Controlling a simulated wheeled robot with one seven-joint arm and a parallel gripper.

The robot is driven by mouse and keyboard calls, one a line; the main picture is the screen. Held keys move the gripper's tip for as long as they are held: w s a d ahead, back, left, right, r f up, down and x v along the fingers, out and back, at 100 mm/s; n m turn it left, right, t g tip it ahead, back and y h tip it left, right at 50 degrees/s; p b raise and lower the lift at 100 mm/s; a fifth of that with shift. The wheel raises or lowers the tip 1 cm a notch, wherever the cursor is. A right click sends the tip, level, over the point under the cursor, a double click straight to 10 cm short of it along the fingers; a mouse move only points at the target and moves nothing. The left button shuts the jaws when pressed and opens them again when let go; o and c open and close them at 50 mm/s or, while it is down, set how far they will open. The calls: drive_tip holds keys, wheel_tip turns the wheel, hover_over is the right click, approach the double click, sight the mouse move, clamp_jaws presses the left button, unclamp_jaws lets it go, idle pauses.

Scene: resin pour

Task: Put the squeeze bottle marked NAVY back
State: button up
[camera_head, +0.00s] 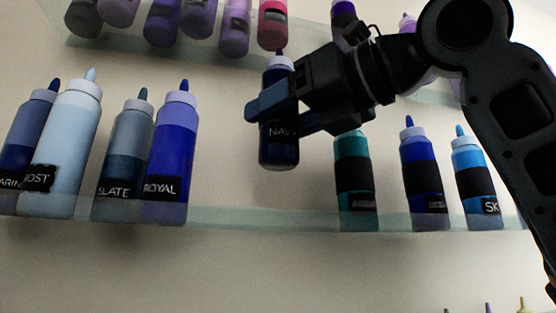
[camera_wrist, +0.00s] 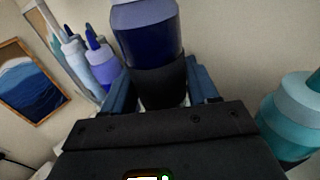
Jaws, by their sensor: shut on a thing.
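The NAVY squeeze bottle (camera_head: 279,150) is dark blue with a black label and a pale collar. My gripper (camera_head: 275,112) is shut around its middle, coming from the right, and holds it upright in the head view. The bottle is in front of a gap in the middle glass shelf (camera_head: 240,219), with its base above the shelf's front edge. In the wrist view the bottle (camera_wrist: 148,42) stands between the two blue fingers (camera_wrist: 160,88). My fingers hide part of its label.
The ROYAL bottle (camera_head: 168,160) stands left of the gap, beside SLATE (camera_head: 123,160) and a pale bottle (camera_head: 68,140). A teal bottle (camera_head: 353,180) stands right of it, then a blue bottle (camera_head: 423,180) and a light blue one (camera_head: 474,180). Bottles on the upper shelf (camera_head: 130,45) are overhead.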

sight(278, 170)
drive_tip(key=shift+w+a+f, duration=0.1)
drive_tip(key=shift+w+f, duration=0.2)
drive_tip(key=shift+f, duration=0.35)
drive_tip(key=shift+w+a+f, duration=0.1)
drive_tip(key=shift+w+f, duration=0.2)
drive_tip(key=shift+f, duration=0.3)
drive_tip(key=shift+f+p, duration=0.7)
drive_tip(key=shift+f, duration=1.05)
drive_tip(key=shift+w+f+p, duration=0.15)
drive_tip(key=shift+f+p, duration=0.15)
drive_tip(key=shift+f, duration=0.2)
drive_tip(key=shift+f+b, duration=0.2)
drive_tip(key=shift+b, duration=0.1)
drive_tip(key=o, duration=1.2)
drive_tip(key=shift+r, duration=0.15)
